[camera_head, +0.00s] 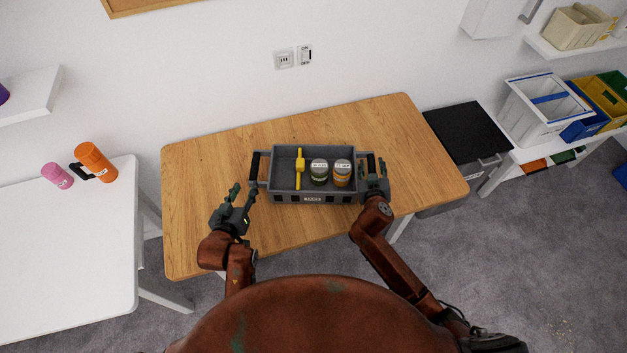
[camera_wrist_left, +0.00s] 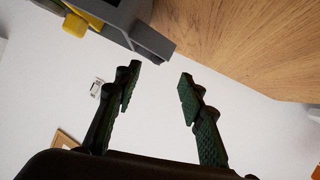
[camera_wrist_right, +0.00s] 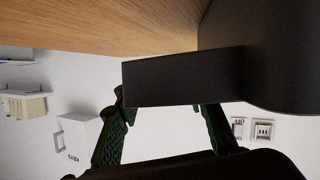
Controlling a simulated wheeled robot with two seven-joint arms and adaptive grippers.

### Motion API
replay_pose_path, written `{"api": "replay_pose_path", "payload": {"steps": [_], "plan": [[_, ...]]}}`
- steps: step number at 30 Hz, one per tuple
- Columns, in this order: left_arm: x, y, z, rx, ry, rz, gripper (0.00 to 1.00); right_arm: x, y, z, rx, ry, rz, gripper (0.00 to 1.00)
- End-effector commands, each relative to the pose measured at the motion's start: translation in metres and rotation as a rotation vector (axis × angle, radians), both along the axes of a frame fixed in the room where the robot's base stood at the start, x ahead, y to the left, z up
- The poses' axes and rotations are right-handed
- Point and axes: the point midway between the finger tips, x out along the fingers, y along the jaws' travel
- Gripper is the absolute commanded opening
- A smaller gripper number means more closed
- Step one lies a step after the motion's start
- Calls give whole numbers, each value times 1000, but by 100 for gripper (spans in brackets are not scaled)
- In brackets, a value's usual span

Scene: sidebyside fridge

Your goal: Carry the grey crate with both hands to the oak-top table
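The grey crate (camera_head: 312,196) sits upright on the oak-top table (camera_head: 205,165), with dark handles at its left (camera_head: 255,166) and right ends. It holds a yellow tool (camera_head: 299,168) and two jars (camera_head: 319,171) (camera_head: 342,172). My right gripper (camera_head: 374,179) is at the right handle. In the right wrist view its fingers are spread, and the dark handle (camera_wrist_right: 185,78) partly hides their tips.
A black-topped cabinet (camera_head: 468,133) and a shelf with bins (camera_head: 547,110) stand at right. The oak top is bare around the crate.

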Motion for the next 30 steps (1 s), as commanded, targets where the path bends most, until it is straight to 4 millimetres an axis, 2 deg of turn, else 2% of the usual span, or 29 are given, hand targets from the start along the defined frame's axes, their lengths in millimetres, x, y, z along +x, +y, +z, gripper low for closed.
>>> {"api": "replay_pose_path", "payload": {"steps": [9,15,21,30], "plan": [[0,0,0,0,0,0,37,-59,10,23,5,2,0,37],[0,0,0,0,0,0,37,-88,14,35,3,1,0,37],[0,0,0,0,0,0,37,-100,16,41,1,0,0,37],[0,0,0,0,0,0,37,-101,16,41,0,0,0,37]]}}
